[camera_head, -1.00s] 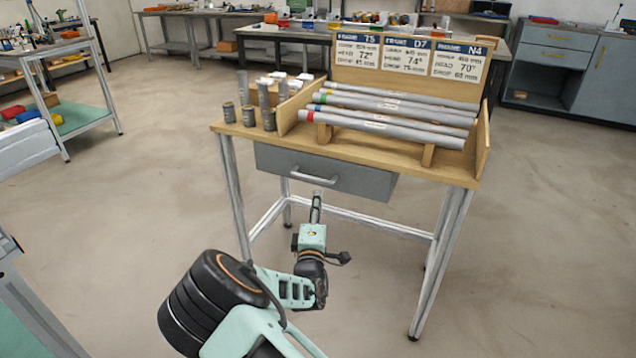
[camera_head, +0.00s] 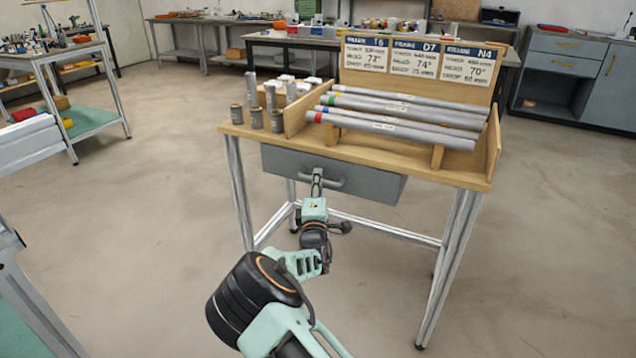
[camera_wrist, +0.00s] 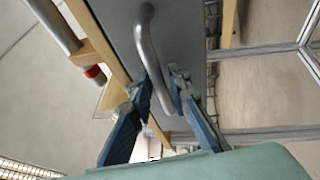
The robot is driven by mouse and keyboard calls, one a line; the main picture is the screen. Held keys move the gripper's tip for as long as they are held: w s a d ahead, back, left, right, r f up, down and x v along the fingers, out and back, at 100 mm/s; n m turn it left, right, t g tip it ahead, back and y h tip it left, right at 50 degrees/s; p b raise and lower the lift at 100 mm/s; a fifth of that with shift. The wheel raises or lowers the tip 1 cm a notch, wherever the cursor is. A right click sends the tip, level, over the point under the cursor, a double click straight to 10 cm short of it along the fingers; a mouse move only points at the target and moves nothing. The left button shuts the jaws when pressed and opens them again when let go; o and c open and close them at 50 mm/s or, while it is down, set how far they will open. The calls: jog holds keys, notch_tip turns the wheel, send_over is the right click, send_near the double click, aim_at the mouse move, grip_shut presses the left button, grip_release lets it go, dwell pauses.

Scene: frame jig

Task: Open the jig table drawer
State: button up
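The jig table drawer (camera_head: 380,186) has a grey front and sits shut under the wooden tabletop. Its curved metal bar handle (camera_head: 335,183) is partly hidden behind my gripper (camera_head: 317,176) in the head view. In the wrist view, the handle (camera_wrist: 150,45) runs down from the grey drawer front (camera_wrist: 185,30) in between the two fingers of my gripper (camera_wrist: 160,82). The fingers are apart, one on each side of the bar. The right finger looks very near the bar; I cannot tell whether it touches.
The jig table (camera_head: 455,177) carries several grey tubes (camera_head: 400,118), small grey cylinders (camera_head: 257,118) and label cards (camera_head: 417,60). Its metal legs stand on both sides of my arm. A shelf cart (camera_head: 85,121) is at the left. The floor in front of the drawer is otherwise open.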

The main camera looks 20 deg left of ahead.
jog(key=shift+w, duration=0.1)
jog(key=shift+c, duration=0.2)
grip_shut()
jog(key=s+a+p, duration=0.2)
jog(key=s, duration=2.2)
jog(key=shift+s+p, duration=0.35)
jog(key=shift+s, duration=0.05)
jog(key=shift+o, duration=0.2)
grip_release()
